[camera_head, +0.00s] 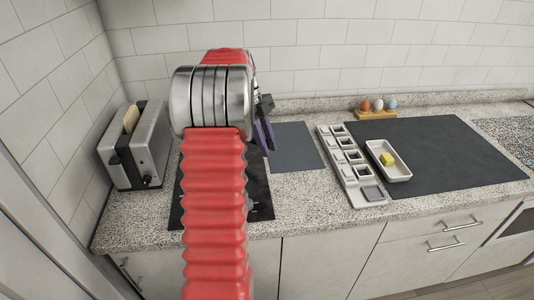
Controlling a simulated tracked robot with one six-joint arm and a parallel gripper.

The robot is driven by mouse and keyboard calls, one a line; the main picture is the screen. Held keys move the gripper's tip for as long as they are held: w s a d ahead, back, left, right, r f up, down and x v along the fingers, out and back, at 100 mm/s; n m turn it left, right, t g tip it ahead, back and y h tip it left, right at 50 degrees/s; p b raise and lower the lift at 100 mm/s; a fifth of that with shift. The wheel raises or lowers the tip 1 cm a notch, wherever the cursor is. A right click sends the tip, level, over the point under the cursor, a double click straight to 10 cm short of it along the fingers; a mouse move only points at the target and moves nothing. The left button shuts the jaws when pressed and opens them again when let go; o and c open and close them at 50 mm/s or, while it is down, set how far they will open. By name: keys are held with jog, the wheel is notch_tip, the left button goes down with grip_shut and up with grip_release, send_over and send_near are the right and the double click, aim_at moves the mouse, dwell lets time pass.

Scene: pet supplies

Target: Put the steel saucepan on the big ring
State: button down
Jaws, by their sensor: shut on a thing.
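My gripper (265,132) shows only in part, as dark purplish fingers just right of my arm's steel joint. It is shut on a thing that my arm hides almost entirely. I cannot make out the steel saucepan's body; it is hidden behind my arm. The black hob (260,190) lies on the counter at the left, below my gripper. My red arm crosses its middle, so the big ring cannot be seen.
A toaster (140,145) holding bread stands left of the hob. A grey mat (293,150), a white compartment tray (348,165), a dish (377,150) with a yellow block and an egg holder (376,115) lie to the right. A large dark slab (450,145) fills the right counter.

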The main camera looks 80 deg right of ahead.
jog(key=shift+f, duration=1.85)
jog(key=c, duration=1.5)
grip_release()
jog(key=shift+c, duration=0.2)
jog(key=v, duration=1.1)
jog(key=shift+w+d+r, duration=0.1)
jog(key=shift+r, duration=0.35)
jog(key=shift+w, duration=0.15)
